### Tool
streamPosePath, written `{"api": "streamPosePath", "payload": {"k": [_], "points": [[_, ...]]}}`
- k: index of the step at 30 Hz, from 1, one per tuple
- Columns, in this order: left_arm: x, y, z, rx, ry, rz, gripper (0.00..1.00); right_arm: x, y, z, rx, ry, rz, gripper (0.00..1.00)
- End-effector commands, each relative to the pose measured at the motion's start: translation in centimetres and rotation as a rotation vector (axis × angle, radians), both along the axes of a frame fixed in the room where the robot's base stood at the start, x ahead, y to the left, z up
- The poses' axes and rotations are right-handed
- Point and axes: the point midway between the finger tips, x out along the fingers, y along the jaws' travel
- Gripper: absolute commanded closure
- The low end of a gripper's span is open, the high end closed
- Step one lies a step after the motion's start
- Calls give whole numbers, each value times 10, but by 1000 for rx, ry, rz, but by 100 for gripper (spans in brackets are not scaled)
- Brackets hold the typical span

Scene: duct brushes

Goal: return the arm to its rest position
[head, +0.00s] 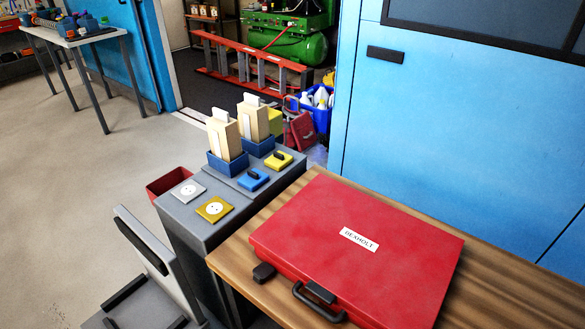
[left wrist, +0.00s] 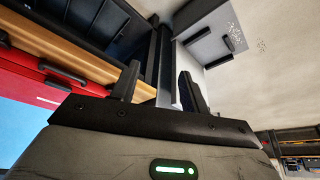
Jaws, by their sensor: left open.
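My left gripper (left wrist: 160,88) shows in the left wrist view with its two dark fingers spread apart and nothing between them. A grey upright surface stands behind the gap between the fingers; I cannot tell how far away it is. Neither gripper shows in the head view. My right gripper is in neither view.
A closed red case (head: 355,245) lies on a wooden bench (head: 500,295). Left of it, a grey stand (head: 190,225) holds two blue boxes with cream blocks, plus several socket and switch plates. A grey trolley (head: 140,245) with a black handle is at lower left. Open floor (head: 60,190) lies left.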

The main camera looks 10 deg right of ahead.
Motion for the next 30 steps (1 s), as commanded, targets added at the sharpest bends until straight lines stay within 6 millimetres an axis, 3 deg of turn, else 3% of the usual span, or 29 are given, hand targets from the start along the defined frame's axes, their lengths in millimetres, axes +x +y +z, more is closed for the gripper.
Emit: {"api": "streamPosePath", "payload": {"k": [15,21,30], "points": [[45,-46,-35,-174,-429,-50,55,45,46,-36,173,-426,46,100],[49,-55,-36,-216,-531,-50,55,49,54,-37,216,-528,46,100],[50,-55,-35,-219,-541,-51,55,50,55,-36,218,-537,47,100]]}}
